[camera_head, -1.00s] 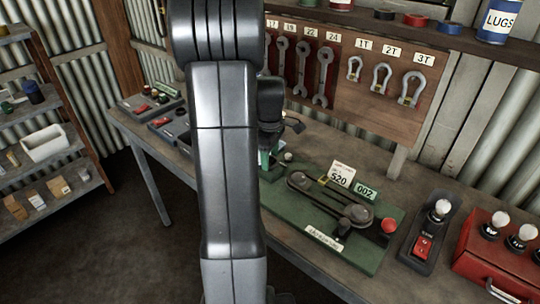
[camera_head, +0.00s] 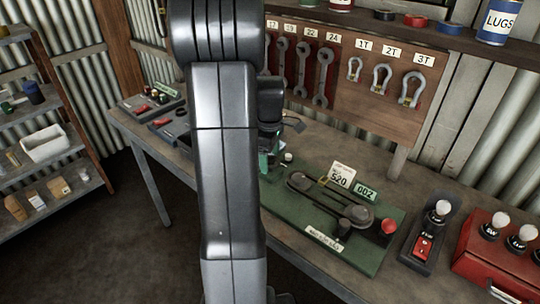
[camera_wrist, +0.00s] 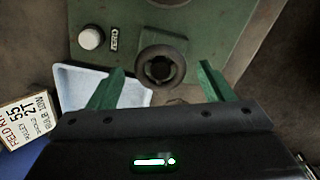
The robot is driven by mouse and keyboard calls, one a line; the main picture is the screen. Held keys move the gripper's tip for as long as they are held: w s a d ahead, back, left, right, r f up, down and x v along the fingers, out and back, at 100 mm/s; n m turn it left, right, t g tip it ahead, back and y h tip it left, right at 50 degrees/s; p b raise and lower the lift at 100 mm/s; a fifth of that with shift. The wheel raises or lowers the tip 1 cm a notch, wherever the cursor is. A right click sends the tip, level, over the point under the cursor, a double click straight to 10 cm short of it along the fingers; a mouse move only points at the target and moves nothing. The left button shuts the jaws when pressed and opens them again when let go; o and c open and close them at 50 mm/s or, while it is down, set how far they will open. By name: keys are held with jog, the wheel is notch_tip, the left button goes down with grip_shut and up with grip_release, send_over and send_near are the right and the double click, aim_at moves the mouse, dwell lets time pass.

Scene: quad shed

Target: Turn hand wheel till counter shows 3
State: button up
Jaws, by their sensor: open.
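In the head view a green base board (camera_head: 300,222) lies on the bench with a belt drive and a red knob (camera_head: 388,227) at its right end. Its small green counter (camera_head: 366,192) reads 002, beside a white card marked 520. Which part is the hand wheel I cannot tell for sure. A dark round part (camera_wrist: 160,66) on a green plate (camera_wrist: 210,35) shows between and beyond the fingers; contact cannot be told.
A white button (camera_wrist: 91,38) is left of the round part, above a pale tray (camera_wrist: 75,82). In the head view a switch box (camera_head: 424,240) and red case (camera_head: 490,265) stand at the right. A tool board (camera_head: 350,110) with spanners and shackles rises behind the bench.

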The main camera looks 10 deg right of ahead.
aim_at(270, 160)
notch_tip(270, 160, up, 14)
jog(key=shift+b, duration=0.3)
jog(key=shift+f, duration=0.15)
notch_tip(270, 160, down, 14)
jog(key=shift+r+p, duration=0.1)
jog(key=shift+p, duration=0.2)
dwell(0.5)
jog(key=shift+r, duration=0.15)
